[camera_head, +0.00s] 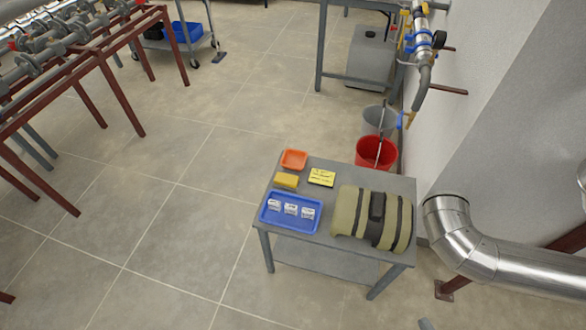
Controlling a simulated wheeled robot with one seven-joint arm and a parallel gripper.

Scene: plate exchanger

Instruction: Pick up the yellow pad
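The yellow pad (322,177) lies flat near the back middle of a small grey table (330,255), with dark marks on its top. A thicker, plain yellow block (286,181) lies to its left, apart from it. My gripper is not in view.
On the table are an orange tray (294,159), a blue tray (290,215) with several white packets, and an olive bag (372,218) with dark straps. A red bucket (376,153) stands behind, near the wall. A silver pipe (480,245) runs at right. Open tiled floor lies left.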

